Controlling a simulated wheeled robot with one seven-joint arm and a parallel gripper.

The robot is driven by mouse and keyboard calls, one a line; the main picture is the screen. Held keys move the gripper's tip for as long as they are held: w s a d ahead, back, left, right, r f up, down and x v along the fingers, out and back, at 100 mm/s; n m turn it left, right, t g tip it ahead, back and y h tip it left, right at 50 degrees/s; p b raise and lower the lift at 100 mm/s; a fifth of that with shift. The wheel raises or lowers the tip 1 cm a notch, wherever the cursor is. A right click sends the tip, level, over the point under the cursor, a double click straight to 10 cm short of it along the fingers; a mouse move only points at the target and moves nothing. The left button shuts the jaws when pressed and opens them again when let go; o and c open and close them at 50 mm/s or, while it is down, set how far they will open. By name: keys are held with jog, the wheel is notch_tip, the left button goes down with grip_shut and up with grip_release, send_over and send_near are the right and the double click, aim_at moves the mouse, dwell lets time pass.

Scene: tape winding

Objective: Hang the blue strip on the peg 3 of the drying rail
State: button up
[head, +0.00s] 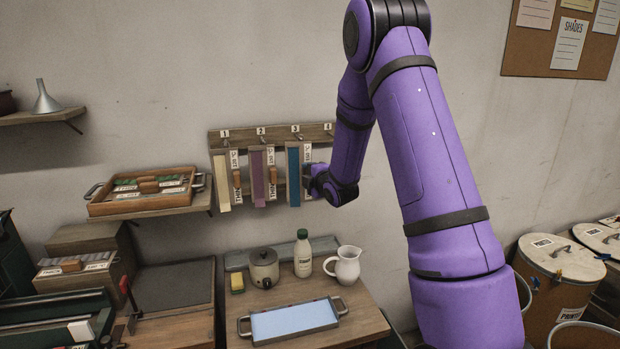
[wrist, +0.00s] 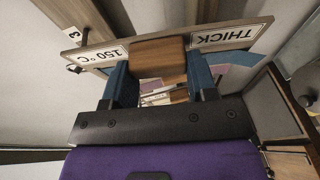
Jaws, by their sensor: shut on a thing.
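The blue strip (head: 293,175) hangs upright below the label 3 on the drying rail (head: 329,129). It has a pale board with a wooden grip (wrist: 158,58) and labels reading 150 °C and THICK. My gripper (wrist: 160,80) is shut on this grip, one finger on each side. In the head view my gripper (head: 309,182) is at the strip's right side, partly hidden by my wrist. Peg 3 (wrist: 74,67) shows close to the board's upper end; I cannot tell whether the strip's weight rests on it.
A cream strip (head: 221,182) hangs at peg 1 and a mauve strip (head: 257,178) at peg 2, close to the left. Peg 4 (head: 328,134) looks empty, partly behind my arm. Below stand a pot (head: 264,268), a bottle (head: 303,255), a jug (head: 346,265) and a blue-filled tray (head: 295,320).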

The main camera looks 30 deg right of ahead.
jog(key=shift+w+d+f, duration=0.1)
jog(key=shift+w+d, duration=0.05)
jog(key=shift+w, duration=0.35)
jog(key=shift+w+d+f, duration=0.1)
jog(key=shift+w, duration=0.35)
jog(key=shift+w+f, duration=0.1)
jog(key=shift+f, duration=0.15)
jog(key=o, duration=1.1)
jog(key=shift+c, duration=0.2)
jog(key=s+r, duration=0.1)
jog(key=s, duration=0.9)
jog(key=shift+s+a+r, duration=0.2)
jog(key=shift+s+a, duration=0.05)
jog(key=shift+s, duration=0.15)
